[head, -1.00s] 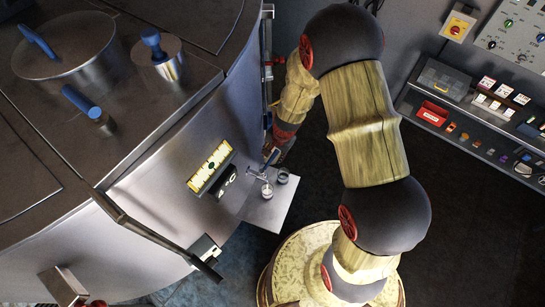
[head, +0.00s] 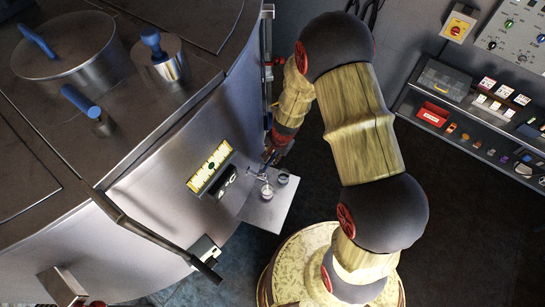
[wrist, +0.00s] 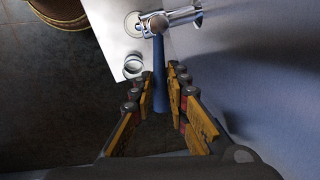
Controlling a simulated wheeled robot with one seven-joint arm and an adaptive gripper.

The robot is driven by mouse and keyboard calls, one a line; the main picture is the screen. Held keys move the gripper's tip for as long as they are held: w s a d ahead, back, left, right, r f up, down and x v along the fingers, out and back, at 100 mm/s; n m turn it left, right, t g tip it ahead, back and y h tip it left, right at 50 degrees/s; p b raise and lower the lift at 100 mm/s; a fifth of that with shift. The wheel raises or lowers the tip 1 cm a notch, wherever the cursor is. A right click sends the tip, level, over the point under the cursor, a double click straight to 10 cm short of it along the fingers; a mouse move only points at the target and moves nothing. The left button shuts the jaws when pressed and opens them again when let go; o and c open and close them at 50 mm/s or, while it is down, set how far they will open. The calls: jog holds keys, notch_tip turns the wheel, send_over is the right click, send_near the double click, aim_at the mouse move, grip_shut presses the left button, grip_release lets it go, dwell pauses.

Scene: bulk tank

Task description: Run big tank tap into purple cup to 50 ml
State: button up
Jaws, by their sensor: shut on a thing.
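A chrome tap (wrist: 182,16) sticks out from the big steel tank (head: 165,175). Its long blue handle (wrist: 159,88) lies between the fingers of my gripper (wrist: 161,75), which is shut on it. In the head view my gripper (head: 269,156) is at the tap, and the handle is mostly hidden. One cup (head: 267,190) stands below the tap; it also shows in the wrist view (wrist: 131,22). A second, darker-looking cup (head: 283,177) stands beside it, seen in the wrist view (wrist: 133,66). I cannot make out purple on either cup, nor read a liquid level.
Both cups stand on a pale shelf (head: 270,213) fixed by the tank. A yellow-framed label (head: 209,168) and a dark box (head: 226,181) are on the tank wall beside the tap.

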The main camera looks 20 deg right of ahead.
grip_shut()
jog(key=shift+w, duration=0.1)
jog(key=shift+w+a+f+n+b, duration=0.15)
jog(key=shift+w+a+n+b, duration=0.15)
jog(key=shift+n+b, duration=0.5)
jog(key=shift+w+a+n+b, duration=0.25)
jog(key=shift+n+b, duration=0.35)
jog(key=shift+n, duration=0.1)
jog(key=shift+r+g, duration=0.2)
jog(key=shift+g, duration=0.1)
jog(key=o, duration=0.7)
grip_release()
jog(key=shift+o, duration=0.2)
